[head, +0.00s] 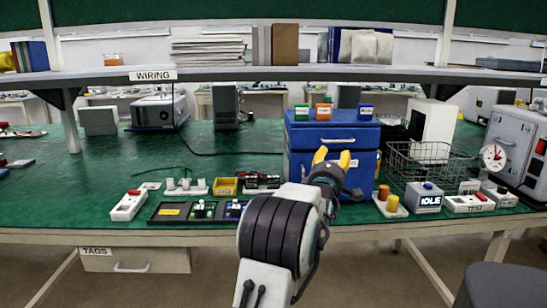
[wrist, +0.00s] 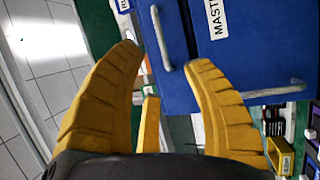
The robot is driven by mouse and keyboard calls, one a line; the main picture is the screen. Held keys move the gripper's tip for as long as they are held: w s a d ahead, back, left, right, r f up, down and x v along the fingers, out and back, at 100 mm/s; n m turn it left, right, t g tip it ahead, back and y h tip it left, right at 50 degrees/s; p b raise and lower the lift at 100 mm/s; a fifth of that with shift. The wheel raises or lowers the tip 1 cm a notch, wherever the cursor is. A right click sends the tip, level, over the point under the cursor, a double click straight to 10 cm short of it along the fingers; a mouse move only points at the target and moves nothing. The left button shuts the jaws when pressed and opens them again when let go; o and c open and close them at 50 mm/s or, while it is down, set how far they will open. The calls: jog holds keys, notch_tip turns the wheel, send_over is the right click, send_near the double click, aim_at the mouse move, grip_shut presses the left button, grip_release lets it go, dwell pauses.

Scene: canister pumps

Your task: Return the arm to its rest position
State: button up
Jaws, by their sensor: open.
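My gripper (head: 330,158) is raised on my arm at the middle of the head view, in front of the blue drawer cabinet (head: 300,165). Its yellow fingers point toward the cabinet. In the wrist view my gripper (wrist: 165,60) has its fingers spread apart with nothing between them. The blue cabinet front (wrist: 240,50) with its metal handle (wrist: 160,38) lies beyond the fingertips. I cannot tell the exact gap between fingertips and cabinet.
A wire basket (head: 428,165), an IDLE box (head: 424,198) and a test strip (head: 468,202) stand right of the cabinet. Left are a black tray (head: 180,212), a yellow bin (head: 225,186) and a white switch box (head: 128,205). A grey seat (head: 505,285) is at front right.

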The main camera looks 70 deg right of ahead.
dwell(0.3)
jog(key=w+a+r+t+y+p, duration=0.1)
jog(key=w+a+t+p, duration=0.1)
jog(key=w, duration=0.5)
jog(key=w+a+r+t+y+p, duration=0.2)
jog(key=w+a, duration=0.1)
jog(key=w, duration=0.4)
jog(key=w+a+t+y+p, duration=0.2)
jog(key=w+a+y+p, duration=0.2)
jog(key=w+a, duration=0.75)
jog(key=w+a+t+y+p, duration=0.2)
jog(key=w+a+y+p, duration=0.2)
jog(key=w+a, duration=0.7)
jog(key=s+a+n+y+p, duration=0.1)
jog(key=s+a+y+p, duration=0.15)
jog(key=a, duration=0.95)
jog(key=s+a+y+p, duration=0.2)
jog(key=a+y+p, duration=0.1)
jog(key=a, duration=1)
jog(key=s+a+g+y+p, duration=0.3)
jog(key=s+a+g+p, duration=0.1)
jog(key=s+a, duration=0.9)
jog(key=shift+p, duration=0.35)
jog(key=shift+s+f+y, duration=0.1)
jog(key=shift+s+y, duration=0.05)
jog(key=shift+y, duration=0.1)
